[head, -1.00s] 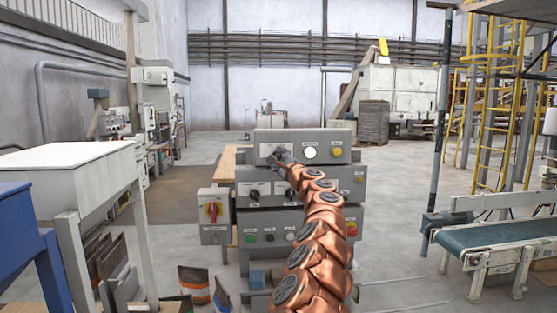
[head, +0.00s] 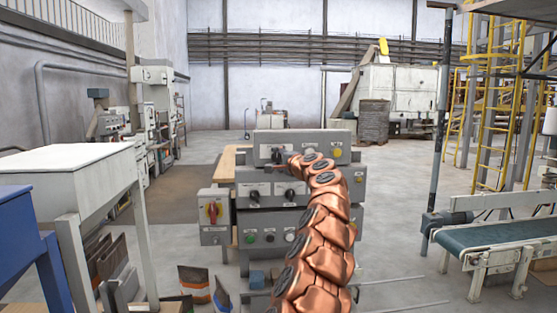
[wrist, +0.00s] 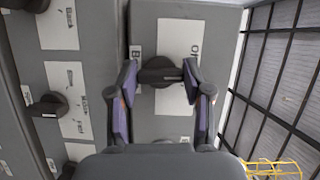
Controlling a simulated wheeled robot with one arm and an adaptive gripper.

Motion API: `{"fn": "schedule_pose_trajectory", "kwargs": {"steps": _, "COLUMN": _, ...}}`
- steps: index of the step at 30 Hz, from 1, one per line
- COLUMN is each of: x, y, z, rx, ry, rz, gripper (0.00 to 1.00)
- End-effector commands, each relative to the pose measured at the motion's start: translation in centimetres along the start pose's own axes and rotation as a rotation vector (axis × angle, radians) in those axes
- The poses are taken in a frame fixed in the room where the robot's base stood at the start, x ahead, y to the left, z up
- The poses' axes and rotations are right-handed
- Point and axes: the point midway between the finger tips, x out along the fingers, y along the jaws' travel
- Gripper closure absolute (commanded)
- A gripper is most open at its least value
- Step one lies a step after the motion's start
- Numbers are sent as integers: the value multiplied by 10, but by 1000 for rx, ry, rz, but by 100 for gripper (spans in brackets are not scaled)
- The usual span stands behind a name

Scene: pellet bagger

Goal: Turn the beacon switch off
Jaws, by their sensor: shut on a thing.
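The beacon switch (wrist: 160,72) is a black rotary knob on a white label plate on the grey top panel. Part of its lettering is covered, so I cannot read its position. My gripper (wrist: 157,80) has a finger on each side of the knob and is shut on it. In the head view my gripper (head: 282,158) is at the left part of the top panel (head: 263,138), and my copper arm hides some of the panel.
A yellow button (head: 337,153) sits right on the top panel. Lower panels carry more black knobs (head: 290,195) and a green button (head: 250,238). A box with a red switch (head: 213,211) stands left. A conveyor (head: 500,237) is at the right, with open floor between.

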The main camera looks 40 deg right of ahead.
Motion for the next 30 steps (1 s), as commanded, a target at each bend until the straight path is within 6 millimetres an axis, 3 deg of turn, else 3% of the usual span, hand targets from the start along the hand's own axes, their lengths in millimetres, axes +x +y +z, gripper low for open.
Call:
{"fn": "schedule_pose_trajectory", "kwargs": {"steps": 15, "x": 0, "y": 0, "z": 0, "rx": -343, "ry": 0, "rz": 144, "gripper": 85}}
{"fn": "schedule_pose_trajectory", "kwargs": {"steps": 30, "x": 0, "y": 0, "z": 0, "rx": -423, "ry": 0, "rz": 177, "gripper": 85}}
